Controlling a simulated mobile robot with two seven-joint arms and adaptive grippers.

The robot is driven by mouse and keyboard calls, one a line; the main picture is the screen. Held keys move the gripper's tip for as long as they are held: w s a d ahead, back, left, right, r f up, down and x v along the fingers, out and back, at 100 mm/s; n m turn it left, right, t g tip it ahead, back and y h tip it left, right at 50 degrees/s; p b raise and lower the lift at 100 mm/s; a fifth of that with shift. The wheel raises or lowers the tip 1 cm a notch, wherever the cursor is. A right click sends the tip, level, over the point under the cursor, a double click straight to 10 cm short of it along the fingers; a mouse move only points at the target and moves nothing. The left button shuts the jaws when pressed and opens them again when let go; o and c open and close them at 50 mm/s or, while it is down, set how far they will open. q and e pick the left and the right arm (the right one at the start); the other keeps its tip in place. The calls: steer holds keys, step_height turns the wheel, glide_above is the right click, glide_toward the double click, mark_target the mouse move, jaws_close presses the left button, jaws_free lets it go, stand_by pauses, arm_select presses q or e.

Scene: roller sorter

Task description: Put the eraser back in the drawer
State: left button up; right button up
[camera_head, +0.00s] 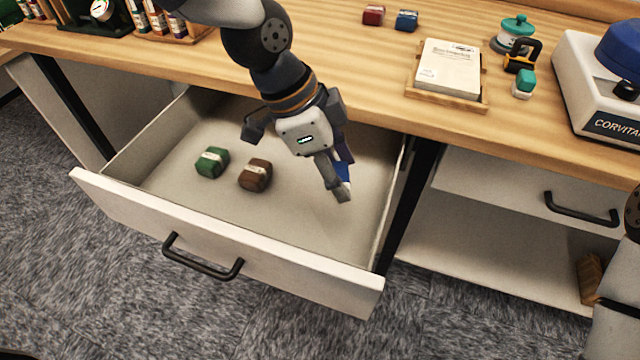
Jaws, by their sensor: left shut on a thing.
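The pulled-out drawer (225,235) is open below the wooden worktop. My left gripper (339,186) is inside the drawer opening, toward its right side. It is shut on a small blue block (343,171), which looks like an eraser and is mostly hidden by the fingers and wrist. I cannot tell whether the block touches the drawer floor. A green eraser-like block (211,162) and a brown one (256,175) lie on the drawer floor, left of the gripper. My right gripper is out of view.
On the worktop are a red block (373,15), another blue block (406,20), a book on a wooden tray (446,94), a teal-lidded jar (514,35), a teal-and-white block (523,84) and a white machine (590,90). The drawer's front floor is bare.

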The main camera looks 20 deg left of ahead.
arm_select(q)
steer(key=b, duration=0.1)
glide_above(328, 196)
steer(key=f, duration=0.3)
steer(key=a+f, duration=0.1)
steer(key=f, duration=0.1)
steer(key=shift+s+f, duration=0.3)
steer(key=shift+s, duration=0.1)
steer(key=shift+w+a+f, duration=0.1)
steer(key=shift+f, duration=0.8)
steer(key=shift+w+a+f, duration=0.1)
steer(key=shift+f, duration=0.75)
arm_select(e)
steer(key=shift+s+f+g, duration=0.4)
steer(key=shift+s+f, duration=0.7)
arm_select(q)
steer(key=shift+f+b, duration=0.2)
steer(key=shift+b, duration=0.1)
steer(key=o, duration=1.2)
